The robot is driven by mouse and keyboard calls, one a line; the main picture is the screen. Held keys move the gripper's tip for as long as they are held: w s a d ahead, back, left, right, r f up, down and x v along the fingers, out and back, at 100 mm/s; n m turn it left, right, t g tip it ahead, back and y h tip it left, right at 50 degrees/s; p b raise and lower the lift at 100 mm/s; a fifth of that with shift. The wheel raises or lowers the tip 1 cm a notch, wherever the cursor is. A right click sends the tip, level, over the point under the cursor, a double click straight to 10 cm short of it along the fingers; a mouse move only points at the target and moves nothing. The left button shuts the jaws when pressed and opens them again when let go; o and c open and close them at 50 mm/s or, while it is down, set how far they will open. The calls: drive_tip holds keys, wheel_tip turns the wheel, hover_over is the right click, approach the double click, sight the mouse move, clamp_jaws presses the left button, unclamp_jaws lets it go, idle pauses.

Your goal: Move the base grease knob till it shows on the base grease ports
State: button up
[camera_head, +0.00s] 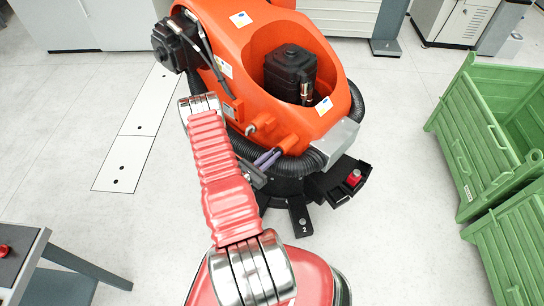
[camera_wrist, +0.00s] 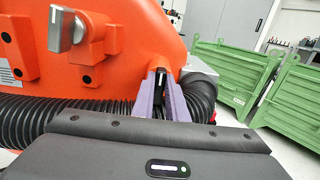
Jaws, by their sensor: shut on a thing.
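The large orange machine (camera_head: 300,35) stands in the middle of the head view, and its orange side fills much of the wrist view (camera_wrist: 130,45). My gripper (camera_head: 268,158) is against its lower front. The purple fingers (camera_wrist: 165,92) are close together and shut on a small part, mostly hidden between them, which I take to be the base grease knob. A silver knob (camera_wrist: 66,28) shows on an orange block at the upper left of the wrist view, apart from the fingers. Dark round holes show on the blocks nearby. I cannot tell which port the held knob points at.
Black ribbed hoses (camera_wrist: 70,112) curve around the machine's base, close to my fingers. A grey box (camera_head: 336,142) and a black foot with a red button (camera_head: 354,177) are at the right. Green crates (camera_head: 480,140) stand farther right.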

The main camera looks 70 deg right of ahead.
drive_tip(key=shift+a, duration=0.15)
clamp_jaws()
drive_tip(key=shift+s+m, duration=0.1)
drive_tip(key=shift+m, duration=0.3)
drive_tip(key=shift+s+a+f+m, duration=0.1)
drive_tip(key=shift+s+f+m, duration=0.1)
drive_tip(key=shift+m, duration=2.2)
drive_tip(key=shift+s+f+m, duration=0.15)
drive_tip(key=shift+s+m, duration=0.05)
drive_tip(key=shift+m, duration=2.2)
drive_tip(key=shift+s+a+f+m, duration=0.1)
drive_tip(key=shift+s+f+m, duration=0.1)
drive_tip(key=shift+m, duration=2.2)
